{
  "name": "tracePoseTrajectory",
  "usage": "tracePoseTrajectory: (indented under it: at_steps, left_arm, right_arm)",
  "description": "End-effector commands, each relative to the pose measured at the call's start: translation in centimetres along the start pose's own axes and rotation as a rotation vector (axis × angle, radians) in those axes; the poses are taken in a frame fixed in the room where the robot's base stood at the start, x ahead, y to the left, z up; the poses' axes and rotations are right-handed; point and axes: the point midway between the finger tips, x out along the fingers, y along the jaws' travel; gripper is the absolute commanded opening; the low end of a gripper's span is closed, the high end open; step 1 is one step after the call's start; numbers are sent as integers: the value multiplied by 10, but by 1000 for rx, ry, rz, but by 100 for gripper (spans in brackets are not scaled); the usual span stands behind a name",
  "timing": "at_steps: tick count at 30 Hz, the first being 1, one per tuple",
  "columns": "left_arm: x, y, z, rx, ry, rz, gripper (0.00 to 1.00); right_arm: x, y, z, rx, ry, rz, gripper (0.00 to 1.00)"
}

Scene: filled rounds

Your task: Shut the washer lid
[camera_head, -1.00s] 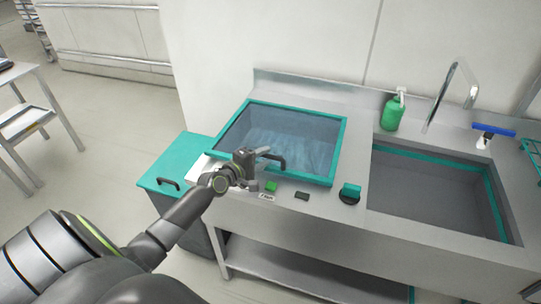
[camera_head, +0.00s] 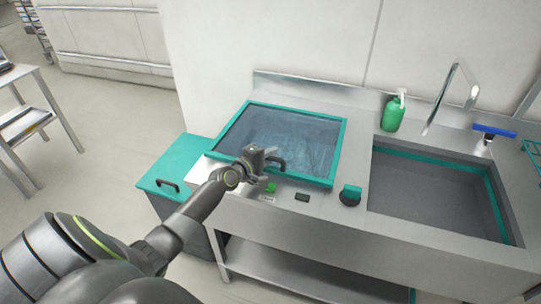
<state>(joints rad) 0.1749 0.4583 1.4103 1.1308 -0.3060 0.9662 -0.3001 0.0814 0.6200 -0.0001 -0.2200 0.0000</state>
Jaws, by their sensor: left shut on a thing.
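The washer lid (camera_head: 303,148) is a dark see-through panel in a teal frame, set in the steel counter left of the sink. It lies flat or nearly flat; I cannot tell whether a small gap remains under its front edge. Its black handle (camera_head: 283,166) is at the front edge. My left gripper (camera_head: 272,160) is at the handle, shut on it, and hides its left part. My right gripper is not in view.
A green button (camera_head: 271,188), a dark switch (camera_head: 302,198) and a teal knob (camera_head: 351,193) sit in front of the lid. The sink (camera_head: 430,190) is to the right, with a green bottle (camera_head: 393,114) behind. A teal-topped bin (camera_head: 178,165) stands at left.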

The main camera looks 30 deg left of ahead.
Motion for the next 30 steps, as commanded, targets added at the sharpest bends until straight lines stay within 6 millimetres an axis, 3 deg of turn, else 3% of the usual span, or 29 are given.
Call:
tracePoseTrajectory:
  at_steps: [7,14,23,24,28,30]
  left_arm:
    - [0,-2,0,0,0,0,0]
    - [2,-19,-1,0,0,-1,0]
    - [1,-22,-1,-3,0,-8,0]
    - [1,-22,-1,-3,0,-9,20]
    - [1,-22,-1,-2,0,-8,36]
    - [1,-22,-1,-2,0,-8,36]
  right_arm:
    - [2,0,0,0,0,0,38]
    - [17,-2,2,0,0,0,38]
    - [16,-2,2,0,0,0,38]
    - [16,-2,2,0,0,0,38]
    - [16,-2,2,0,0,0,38]
    - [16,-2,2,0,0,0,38]
